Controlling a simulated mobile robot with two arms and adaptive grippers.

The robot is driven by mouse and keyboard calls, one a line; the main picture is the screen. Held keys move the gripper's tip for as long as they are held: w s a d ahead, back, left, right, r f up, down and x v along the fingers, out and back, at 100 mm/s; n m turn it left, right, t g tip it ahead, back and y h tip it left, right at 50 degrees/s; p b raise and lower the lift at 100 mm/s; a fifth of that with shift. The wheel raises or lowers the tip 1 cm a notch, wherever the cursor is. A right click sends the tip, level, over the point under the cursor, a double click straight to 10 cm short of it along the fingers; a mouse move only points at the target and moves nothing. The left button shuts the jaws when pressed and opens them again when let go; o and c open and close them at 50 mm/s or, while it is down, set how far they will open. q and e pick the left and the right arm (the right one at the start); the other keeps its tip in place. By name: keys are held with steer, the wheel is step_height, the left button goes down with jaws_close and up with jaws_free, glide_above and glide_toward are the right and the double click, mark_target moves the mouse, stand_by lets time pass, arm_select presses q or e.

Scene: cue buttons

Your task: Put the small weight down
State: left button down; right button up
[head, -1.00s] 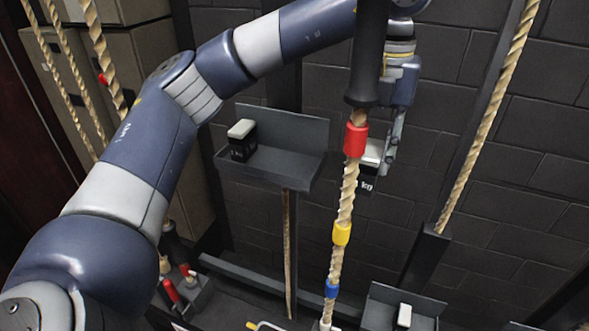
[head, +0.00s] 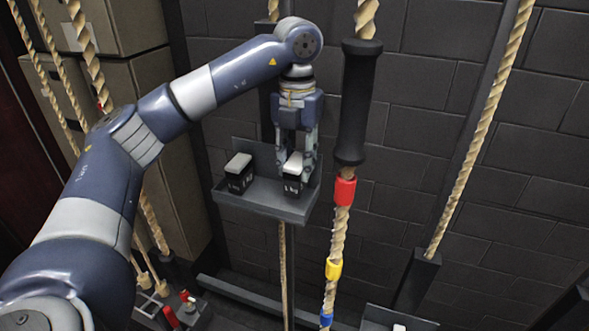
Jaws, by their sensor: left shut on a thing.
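In the head view my left gripper (head: 297,158) points down over the right part of a dark shelf tray (head: 262,200). It is shut on a small black weight with a white top (head: 292,186), marked "1 kg". The weight is at the tray's floor or just above it; I cannot tell whether it touches. A second like weight (head: 239,173) stands on the left part of the same tray, apart from the held one. My right gripper is not in view.
A hanging rope with a black grip (head: 357,105) and a red band (head: 345,190) is just right of the tray. Another rope (head: 482,120) hangs farther right. Cardboard boxes (head: 165,190) stand at left. A lower tray (head: 385,318) with a white-topped object is at the bottom.

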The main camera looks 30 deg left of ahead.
arm_select(q)
steer(key=shift+a+p, duration=0.3)
steer(key=shift+f+p, duration=0.6)
steer(key=shift+f, duration=1.05)
steer(key=shift+f, duration=0.1)
steer(key=c, duration=1.6)
jaws_free()
steer(key=shift+f, duration=0.15)
steer(key=shift+c, duration=0.2)
steer(key=o, duration=0.4)
steer(key=shift+o, duration=0.2)
steer(key=shift+s, duration=0.1)
